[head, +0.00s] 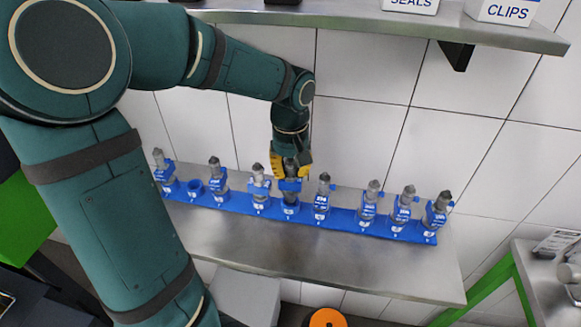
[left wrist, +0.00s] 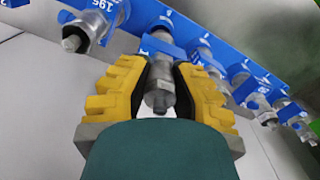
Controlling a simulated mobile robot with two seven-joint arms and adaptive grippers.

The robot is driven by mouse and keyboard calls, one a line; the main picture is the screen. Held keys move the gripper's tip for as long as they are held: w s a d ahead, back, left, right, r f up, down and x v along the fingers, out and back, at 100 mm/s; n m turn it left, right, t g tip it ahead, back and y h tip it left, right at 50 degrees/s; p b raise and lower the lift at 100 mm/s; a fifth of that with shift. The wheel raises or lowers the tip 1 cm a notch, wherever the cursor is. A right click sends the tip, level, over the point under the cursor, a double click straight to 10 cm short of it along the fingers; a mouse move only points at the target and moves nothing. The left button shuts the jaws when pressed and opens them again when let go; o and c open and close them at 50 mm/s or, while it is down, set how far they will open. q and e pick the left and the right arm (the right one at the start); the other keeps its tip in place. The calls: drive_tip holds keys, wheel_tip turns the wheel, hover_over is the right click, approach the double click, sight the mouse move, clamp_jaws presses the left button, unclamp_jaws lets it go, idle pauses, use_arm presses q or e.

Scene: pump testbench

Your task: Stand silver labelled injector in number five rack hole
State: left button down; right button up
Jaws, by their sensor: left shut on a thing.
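The blue rack (head: 340,217) runs along the steel shelf with numbered holes. My left gripper (head: 290,172) points down over the middle of it, its yellow fingers shut on an injector (head: 290,187). This injector is upright, with its lower end at the rack's middle hole; whether it is fully seated is hidden. In the left wrist view the held injector (left wrist: 160,90) is silver-grey metal with a blue tag behind it, between the yellow fingers (left wrist: 160,95). Its label cannot be read. My right gripper is not in view.
Several other blue-tagged injectors stand in the rack, close on both sides, such as one on the right (head: 323,197) and one on the left (head: 260,185). An empty hole (head: 195,188) is near the left end. The steel shelf (head: 330,255) in front is clear. A tiled wall is behind.

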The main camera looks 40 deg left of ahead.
use_arm(q)
drive_tip(key=shift+f+b, duration=1.1)
drive_tip(key=shift+f, duration=0.4)
idle(0.4)
drive_tip(key=c, duration=0.9)
unclamp_jaws()
drive_tip(key=shift+r, duration=3.8)
